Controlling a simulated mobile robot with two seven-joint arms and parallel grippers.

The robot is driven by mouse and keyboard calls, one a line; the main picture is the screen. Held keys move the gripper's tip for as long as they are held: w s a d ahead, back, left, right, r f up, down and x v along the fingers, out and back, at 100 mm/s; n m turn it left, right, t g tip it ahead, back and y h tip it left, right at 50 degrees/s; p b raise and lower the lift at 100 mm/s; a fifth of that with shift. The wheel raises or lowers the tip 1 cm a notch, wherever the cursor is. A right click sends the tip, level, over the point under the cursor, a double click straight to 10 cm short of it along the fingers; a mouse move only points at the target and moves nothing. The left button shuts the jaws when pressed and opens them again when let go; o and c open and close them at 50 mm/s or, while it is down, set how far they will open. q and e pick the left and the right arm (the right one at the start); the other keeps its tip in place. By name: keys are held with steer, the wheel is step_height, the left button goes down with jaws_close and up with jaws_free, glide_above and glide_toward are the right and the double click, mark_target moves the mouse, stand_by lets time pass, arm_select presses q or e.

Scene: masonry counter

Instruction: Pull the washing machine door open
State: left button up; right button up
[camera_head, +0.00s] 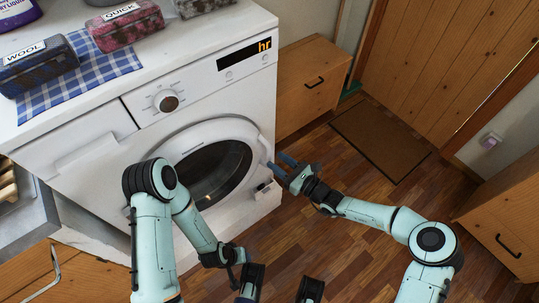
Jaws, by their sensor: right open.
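The white washing machine (125,115) stands at the left, with its control panel along the upper front. Its round door (250,145), a white ring around dark glass, appears shut or nearly so; I cannot tell exactly. My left arm hides the door's lower left part. My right gripper (280,164) is open at the door's right edge, its fingers pointing at the rim. I cannot tell whether they touch it. Nothing shows between them. My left gripper (250,281) is low in front of the machine, partly cut off by the bottom edge, its opening unclear.
Soap boxes (38,66) and a checked cloth (98,78) lie on top of the machine. A wooden cabinet (310,90) adjoins it on the right. A brown mat (380,138) lies before the wooden door (435,55). Wooden floor is clear between the arms.

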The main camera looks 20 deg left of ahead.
mark_target(269, 155)
steer(key=b+x, duration=0.1)
steer(key=x, duration=0.3)
steer(key=shift+w+a, duration=0.2)
steer(key=shift+a, duration=0.15)
arm_select(q)
steer(key=shift+w+a+f+t, duration=0.15)
steer(key=shift+w+a+f, duration=0.15)
steer(key=shift+w, duration=0.25)
steer(key=shift+w+a+f+t, duration=0.15)
steer(key=shift+w+a+f, duration=0.05)
steer(key=shift+w+f, duration=0.25)
arm_select(e)
jaws_close()
arm_select(q)
steer(key=shift+r, duration=0.1)
